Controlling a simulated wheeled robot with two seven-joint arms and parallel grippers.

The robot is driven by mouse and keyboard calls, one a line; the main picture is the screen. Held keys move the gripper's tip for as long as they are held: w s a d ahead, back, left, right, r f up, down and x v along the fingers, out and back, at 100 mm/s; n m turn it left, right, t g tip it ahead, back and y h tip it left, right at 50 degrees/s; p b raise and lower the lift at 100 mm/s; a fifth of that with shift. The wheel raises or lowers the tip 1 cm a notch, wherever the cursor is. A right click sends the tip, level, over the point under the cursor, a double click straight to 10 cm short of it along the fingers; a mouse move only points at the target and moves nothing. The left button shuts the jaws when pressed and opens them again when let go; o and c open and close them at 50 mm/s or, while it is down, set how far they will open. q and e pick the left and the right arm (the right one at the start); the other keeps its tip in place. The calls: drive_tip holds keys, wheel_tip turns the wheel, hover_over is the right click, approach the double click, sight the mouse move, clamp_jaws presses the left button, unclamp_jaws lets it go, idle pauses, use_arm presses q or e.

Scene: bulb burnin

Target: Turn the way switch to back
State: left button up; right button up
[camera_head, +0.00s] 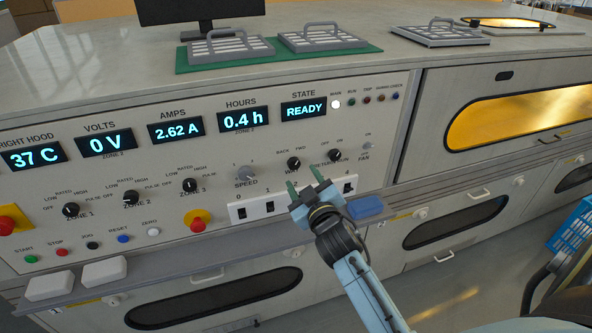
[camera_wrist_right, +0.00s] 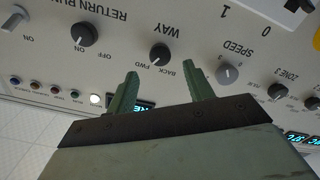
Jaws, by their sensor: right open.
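The WAY switch (camera_head: 294,163) is a small black knob on the grey control panel, with BACK and FWD labels above it. In the right wrist view the knob (camera_wrist_right: 160,53) appears upside down, and its white mark points toward the FWD label. My right gripper (camera_head: 303,178) is open and empty in front of the panel, just below the switch in the head view. In the right wrist view its two green fingertips (camera_wrist_right: 161,73) lie on either side of the knob's line, apart from it. My left gripper is not in view.
The SPEED knob (camera_head: 246,175) is left of the switch, and the RETURN RUN knob (camera_head: 335,155) is right of it.

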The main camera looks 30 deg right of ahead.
sight(294, 165)
drive_tip(key=x, duration=0.4)
drive_tip(key=shift+w, duration=0.6)
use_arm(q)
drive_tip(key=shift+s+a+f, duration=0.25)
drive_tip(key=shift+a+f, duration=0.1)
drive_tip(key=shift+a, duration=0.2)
use_arm(e)
drive_tip(key=c, duration=1)
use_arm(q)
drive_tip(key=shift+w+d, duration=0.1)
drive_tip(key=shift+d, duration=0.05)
